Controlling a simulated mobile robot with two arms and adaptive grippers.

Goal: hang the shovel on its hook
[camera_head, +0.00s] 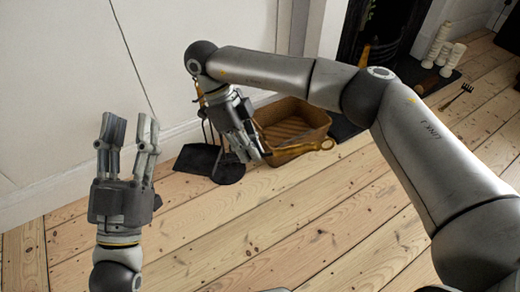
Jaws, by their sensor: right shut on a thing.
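My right gripper (256,153) reaches down near the wall and is shut on what looks like the shovel. A brass handle (298,149) with a loop at its end sticks out to the right of this gripper, in front of the basket. A flat black pan (197,160) shows on the left, low by the skirting board; the gripper hides how it joins the handle. Brass and dark parts of a tool stand (200,92) show behind my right gripper. Its hook is not clearly visible. My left gripper (130,128) is open and empty, fingers upward, at the left.
A brown wicker basket (322,120) stands behind the handle. A round black piece (229,171), perhaps the stand's base, lies beside the pan. White candles (437,45) and a small black fork-like tool (458,97) are at the upper right. The front floorboards are clear.

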